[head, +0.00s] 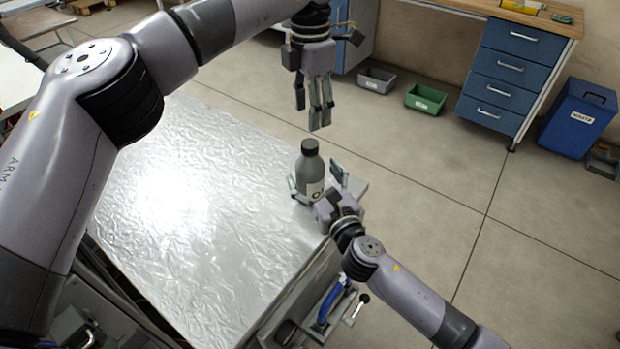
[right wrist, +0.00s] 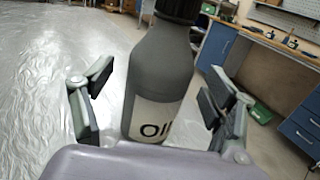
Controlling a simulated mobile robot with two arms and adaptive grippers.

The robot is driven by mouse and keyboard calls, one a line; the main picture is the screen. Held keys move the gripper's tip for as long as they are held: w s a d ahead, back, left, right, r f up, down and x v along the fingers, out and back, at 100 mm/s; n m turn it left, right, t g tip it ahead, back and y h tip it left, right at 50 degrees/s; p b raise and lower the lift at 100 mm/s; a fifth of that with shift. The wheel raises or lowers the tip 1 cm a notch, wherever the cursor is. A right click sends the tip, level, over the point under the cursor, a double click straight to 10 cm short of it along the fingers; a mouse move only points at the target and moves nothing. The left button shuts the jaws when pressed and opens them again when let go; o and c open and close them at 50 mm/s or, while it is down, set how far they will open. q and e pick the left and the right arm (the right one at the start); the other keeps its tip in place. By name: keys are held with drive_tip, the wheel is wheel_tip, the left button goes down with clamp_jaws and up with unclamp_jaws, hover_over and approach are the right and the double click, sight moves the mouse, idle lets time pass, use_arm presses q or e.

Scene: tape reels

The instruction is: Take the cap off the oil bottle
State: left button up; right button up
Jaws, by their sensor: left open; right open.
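The grey oil bottle (head: 309,173) stands upright near the right edge of the foil-covered table. Its black cap (head: 310,146) is on its top. My right gripper (head: 320,182) is open, with its fingers on either side of the bottle's lower body. In the right wrist view the bottle (right wrist: 160,80) with its "Oil" label sits between the spread fingers, with gaps on both sides. My left gripper (head: 315,122) is open and empty, pointing down above the cap in the picture. Whether it is directly over the cap I cannot tell.
The foil-covered table (head: 190,200) is otherwise clear. A blue tool (head: 333,303) hangs at the table's front side. On the floor beyond are a grey bin (head: 376,80), a green bin (head: 425,100), a blue drawer unit (head: 508,70) and a blue waste bin (head: 578,118).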

drive_tip(key=shift+x, duration=1.5)
